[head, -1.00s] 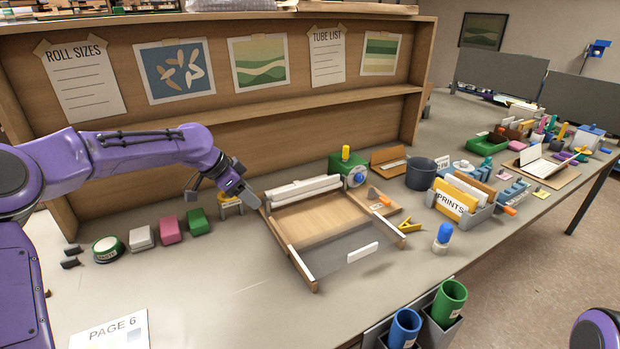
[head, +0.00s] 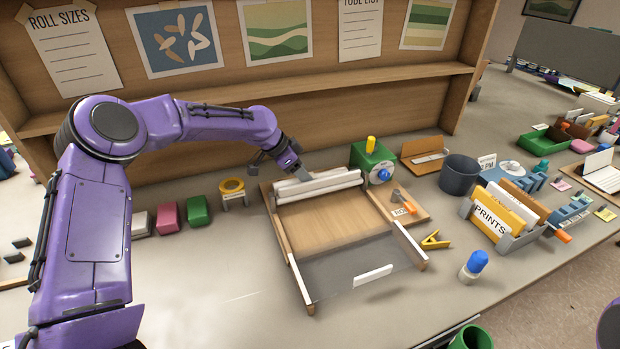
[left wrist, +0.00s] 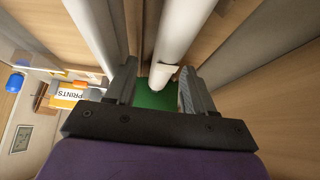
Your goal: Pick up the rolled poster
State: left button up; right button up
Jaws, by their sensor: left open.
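White rolled posters (head: 335,184) lie side by side across the back of a shallow wooden tray (head: 330,226). My left gripper (head: 296,174) is over the left part of these rolls, pointing down. In the left wrist view the jaws (left wrist: 157,72) are open, with one finger on each side of a white roll (left wrist: 184,32). I cannot tell whether the fingers touch the roll. My right gripper is not in view.
A green box (head: 371,163) with a yellow knob stands just right of the rolls. A dark cup (head: 459,174) and a PRINTS file holder (head: 488,218) are to the right. The wooden shelf back (head: 260,123) rises close behind.

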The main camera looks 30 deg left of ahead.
pick_arm(q)
jog(key=w+f, duration=0.1)
jog(key=f, duration=0.1)
jog(key=w+d+f, duration=0.1)
jog(key=w+f, duration=0.1)
jog(key=shift+w+f, duration=0.25)
jog(key=shift+w, duration=0.05)
jog(key=shift+s+r, duration=0.35)
jog(key=shift+s, duration=0.1)
jog(key=shift+s+r, duration=0.1)
jog(key=shift+s, duration=0.05)
jog(key=c, duration=0.8)
jog(key=shift+c, duration=0.2)
